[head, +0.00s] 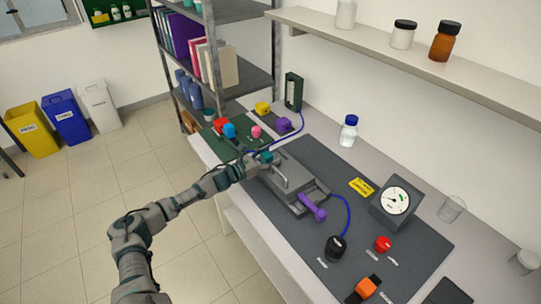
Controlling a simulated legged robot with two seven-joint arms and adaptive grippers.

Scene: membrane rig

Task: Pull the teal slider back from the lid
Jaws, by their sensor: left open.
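A grey rig with a raised lid block (292,168) stands on the dark mat of the bench. A bar handle (284,182) is on its near side. The teal slider (265,157) shows as a small teal piece at the rig's far left corner. My left gripper (252,163) is open right beside the teal piece, and its fingers partly hide it. I cannot tell whether they touch it. A purple lever (313,207) sticks out from the rig's near right side. My right gripper is not in view.
Red, blue and pink pieces stand on a green mat (223,146) left of the rig. A dial gauge (395,200), black knob (335,247), red button (382,243) and orange switch (366,288) lie to the right. A shelf (420,62) overhangs the bench's back.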

